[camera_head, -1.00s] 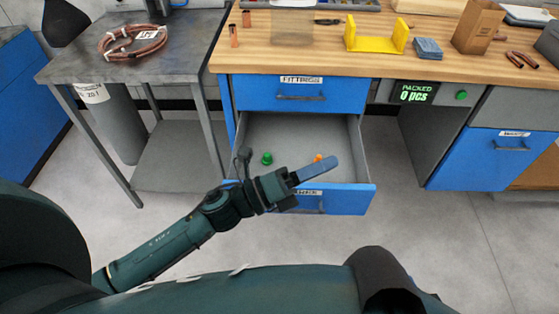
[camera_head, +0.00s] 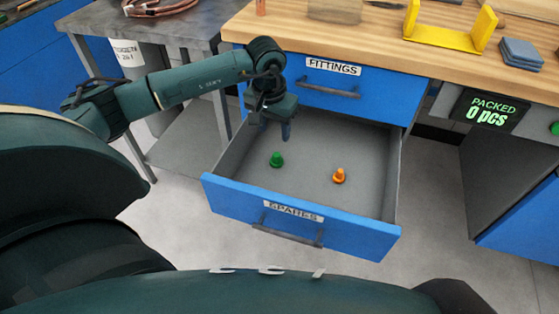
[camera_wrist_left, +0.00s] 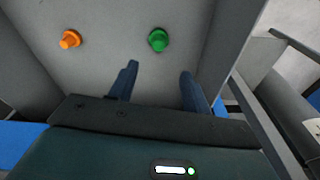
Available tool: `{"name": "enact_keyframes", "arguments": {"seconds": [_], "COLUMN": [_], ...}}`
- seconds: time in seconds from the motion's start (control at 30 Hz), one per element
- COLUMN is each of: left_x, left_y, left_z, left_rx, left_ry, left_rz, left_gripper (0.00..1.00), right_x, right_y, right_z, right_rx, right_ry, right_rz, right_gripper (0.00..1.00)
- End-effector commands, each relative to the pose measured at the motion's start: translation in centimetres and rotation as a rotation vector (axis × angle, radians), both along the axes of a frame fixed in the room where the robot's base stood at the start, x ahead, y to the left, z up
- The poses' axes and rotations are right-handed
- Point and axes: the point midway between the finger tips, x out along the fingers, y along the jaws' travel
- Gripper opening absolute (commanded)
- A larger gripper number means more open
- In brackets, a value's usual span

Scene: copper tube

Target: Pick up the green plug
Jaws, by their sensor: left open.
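The green plug (camera_head: 277,159) stands on the floor of the open drawer labelled SPARES (camera_head: 300,231), toward its left side. In the left wrist view the green plug (camera_wrist_left: 158,40) lies just beyond the fingertips, roughly between the lines of the two fingers. My left gripper (camera_head: 286,134) points down over the drawer, behind and slightly above the plug in the head view. It also shows in the left wrist view (camera_wrist_left: 158,75), where its blue fingers are apart with nothing between them. My right gripper is not in view.
An orange plug (camera_head: 339,176) stands right of the green one in the same drawer. The drawer walls surround both plugs. Above is the closed FITTINGS drawer (camera_head: 330,86) under a wooden worktop (camera_head: 385,45) with a yellow bracket (camera_head: 450,35). A grey metal table (camera_head: 185,30) stands at left.

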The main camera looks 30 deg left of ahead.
Motion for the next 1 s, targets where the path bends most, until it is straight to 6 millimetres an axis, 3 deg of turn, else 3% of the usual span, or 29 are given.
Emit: {"name": "enact_keyframes", "arguments": {"seconds": [0.13, 0.47, 0.7, 1.0], "left_x": [0.3, 0.3, 0.2, 0.4], "left_y": [-0.1, -0.2, -0.4, -0.3], "left_z": [-2.9, -5.1, -8.7, -9.4], "left_rx": [-0.003, -0.005, -0.006, -0.006], "left_ry": [0.003, 0.002, 0.002, -0.001], "left_rz": [0.002, 0.0, 0.002, 0.001], "left_gripper": [0.48, 0.48, 0.48, 0.48], "right_x": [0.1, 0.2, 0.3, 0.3], "right_y": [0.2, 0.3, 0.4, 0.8], "right_z": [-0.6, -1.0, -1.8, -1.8], "right_rx": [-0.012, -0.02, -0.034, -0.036], "right_ry": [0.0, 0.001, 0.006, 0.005], "right_rz": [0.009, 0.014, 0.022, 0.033], "right_gripper": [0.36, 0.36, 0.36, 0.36]}}
